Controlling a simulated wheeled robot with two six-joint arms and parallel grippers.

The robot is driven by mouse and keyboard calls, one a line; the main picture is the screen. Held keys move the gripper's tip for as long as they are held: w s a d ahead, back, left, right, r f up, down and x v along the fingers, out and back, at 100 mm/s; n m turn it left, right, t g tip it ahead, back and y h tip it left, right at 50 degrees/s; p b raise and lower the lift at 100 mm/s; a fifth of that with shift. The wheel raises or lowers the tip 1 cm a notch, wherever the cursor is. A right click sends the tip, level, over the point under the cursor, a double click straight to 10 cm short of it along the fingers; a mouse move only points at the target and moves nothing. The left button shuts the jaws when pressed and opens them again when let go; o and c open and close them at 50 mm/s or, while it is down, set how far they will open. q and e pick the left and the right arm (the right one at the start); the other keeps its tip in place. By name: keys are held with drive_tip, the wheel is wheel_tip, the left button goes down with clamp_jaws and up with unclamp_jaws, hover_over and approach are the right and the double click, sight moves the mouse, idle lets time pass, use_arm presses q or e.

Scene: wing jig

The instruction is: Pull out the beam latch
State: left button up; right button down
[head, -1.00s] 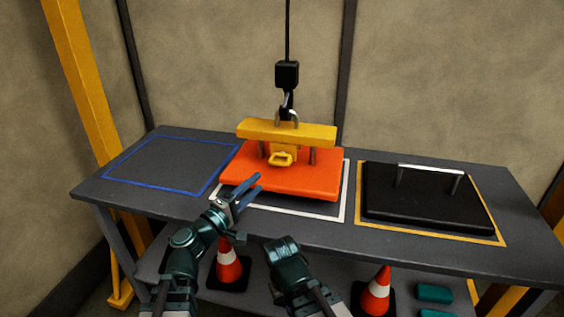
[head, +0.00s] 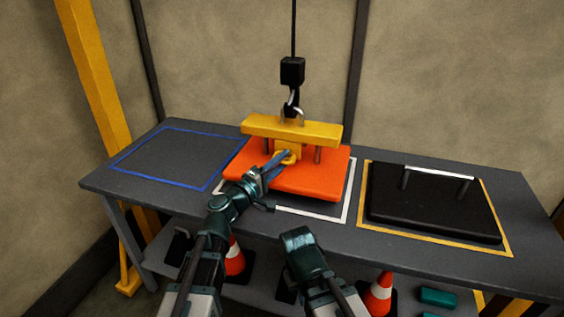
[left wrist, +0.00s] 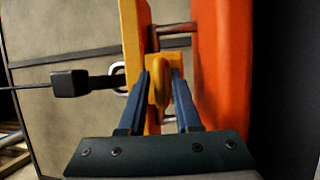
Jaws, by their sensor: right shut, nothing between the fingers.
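My right gripper (head: 297,238) is shut and empty, low in front of the table.
A black hook block (head: 292,72) hangs on a cable and hooks the beam's shackle. A black plate with a handle (head: 430,205) sits at the right in a yellow outline. The blue-outlined area (head: 175,155) at the left is empty. Cones stand below.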

use_arm(q)
clamp_jaws()
idle(1.1)
